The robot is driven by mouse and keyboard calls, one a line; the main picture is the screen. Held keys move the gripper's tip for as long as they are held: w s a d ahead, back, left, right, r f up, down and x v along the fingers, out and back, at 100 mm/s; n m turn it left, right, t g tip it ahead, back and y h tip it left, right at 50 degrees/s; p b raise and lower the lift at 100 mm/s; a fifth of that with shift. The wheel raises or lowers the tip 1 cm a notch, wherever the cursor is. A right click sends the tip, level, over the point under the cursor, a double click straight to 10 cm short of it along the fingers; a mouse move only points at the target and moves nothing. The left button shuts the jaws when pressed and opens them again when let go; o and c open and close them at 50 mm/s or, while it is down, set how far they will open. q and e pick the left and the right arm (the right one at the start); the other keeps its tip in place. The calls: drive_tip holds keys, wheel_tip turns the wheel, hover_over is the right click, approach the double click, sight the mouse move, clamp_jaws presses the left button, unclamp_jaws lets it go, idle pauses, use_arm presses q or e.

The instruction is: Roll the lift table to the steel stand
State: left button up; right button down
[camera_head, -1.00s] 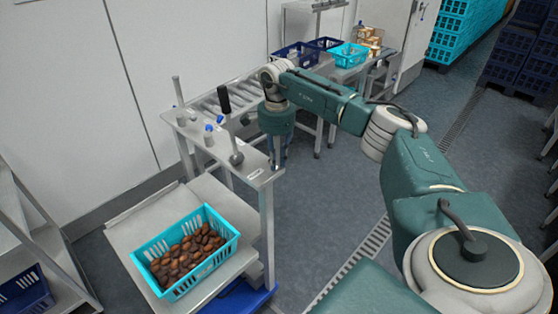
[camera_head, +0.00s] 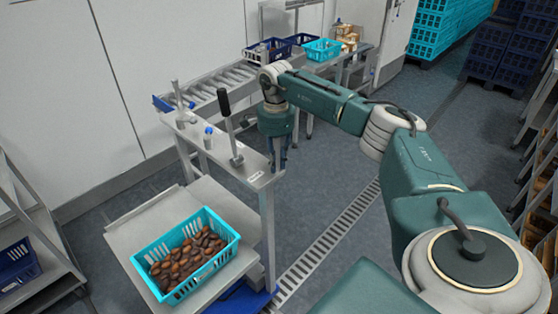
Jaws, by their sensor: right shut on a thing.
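The lift table (camera_head: 118,232) has a grey platform, a blue base and a steel upright frame with a narrow top plate. The plate carries a black-handled lever and blue-capped small items. A turquoise crate (camera_head: 232,254) of brown dates sits on the platform. My right gripper (camera_head: 278,162) points down at the right end of the frame's top plate, shut on the lift table there; the exact grip point is hard to make out. A steel stand (camera_head: 279,17) that may be the one named is at the back, beside the wall. My left gripper is out of view.
A roller conveyor (camera_head: 222,85) lies behind the frame. A back table holds blue crates (camera_head: 273,50), a turquoise crate (camera_head: 322,50) and boxes. A grey rack (camera_head: 40,226) stands at left, shelving at right. Open floor with a drain grate (camera_head: 327,243) lies to the right.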

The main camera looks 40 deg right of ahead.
drive_tip(key=shift+s, duration=0.3)
drive_tip(key=c, duration=1.6)
unclamp_jaws()
drive_tip(key=shift+s, duration=0.1)
drive_tip(key=shift+s+r, duration=0.1)
drive_tip(key=shift+r, duration=0.45)
wheel_tip(320, 180, up, 11)
drive_tip(key=shift+r, duration=0.1)
